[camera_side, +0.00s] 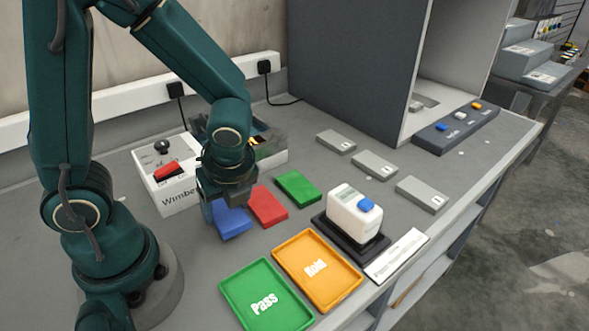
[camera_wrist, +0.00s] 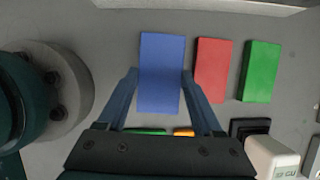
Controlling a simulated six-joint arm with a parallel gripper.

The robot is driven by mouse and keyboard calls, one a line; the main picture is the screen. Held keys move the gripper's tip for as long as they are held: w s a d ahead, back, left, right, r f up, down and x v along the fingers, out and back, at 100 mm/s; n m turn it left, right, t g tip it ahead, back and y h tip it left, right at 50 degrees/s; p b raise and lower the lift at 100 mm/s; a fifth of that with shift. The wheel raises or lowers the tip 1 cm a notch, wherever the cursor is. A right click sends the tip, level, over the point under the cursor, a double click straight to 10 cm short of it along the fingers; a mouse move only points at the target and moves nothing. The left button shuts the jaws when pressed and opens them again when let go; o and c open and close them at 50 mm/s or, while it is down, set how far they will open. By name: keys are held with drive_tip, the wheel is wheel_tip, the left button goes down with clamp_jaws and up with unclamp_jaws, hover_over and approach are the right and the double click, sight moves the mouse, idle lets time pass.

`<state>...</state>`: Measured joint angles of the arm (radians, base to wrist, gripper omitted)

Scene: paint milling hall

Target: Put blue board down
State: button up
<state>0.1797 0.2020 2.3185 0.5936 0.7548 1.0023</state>
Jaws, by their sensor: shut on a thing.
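The blue board (camera_side: 233,221) is a flat rectangular panel under my gripper (camera_side: 228,204) in the side view, left of the red board (camera_side: 267,205). In the wrist view the blue board (camera_wrist: 161,60) lies between the two fingers of my gripper (camera_wrist: 160,88), which are shut on its long edges. It looks a little larger there than the red board (camera_wrist: 212,70) and the green board (camera_wrist: 260,71). I cannot tell for sure whether it touches the bench. My gripper hides part of it in the side view.
A green Pass tray (camera_side: 232,290) and an orange Hold tray (camera_side: 284,254) lie at the front. A white device (camera_side: 352,214) stands on a black base to the right. A white box with a red switch (camera_side: 166,187) stands behind. Grey plates (camera_side: 374,165) lie farther right.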

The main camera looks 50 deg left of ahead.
sight(229, 216)
drive_tip(key=shift+f, duration=1.5)
drive_tip(key=shift+f, duration=0.1)
drive_tip(key=shift+f, duration=0.1)
drive_tip(key=o, duration=1.4)
drive_tip(key=shift+c, duration=0.2)
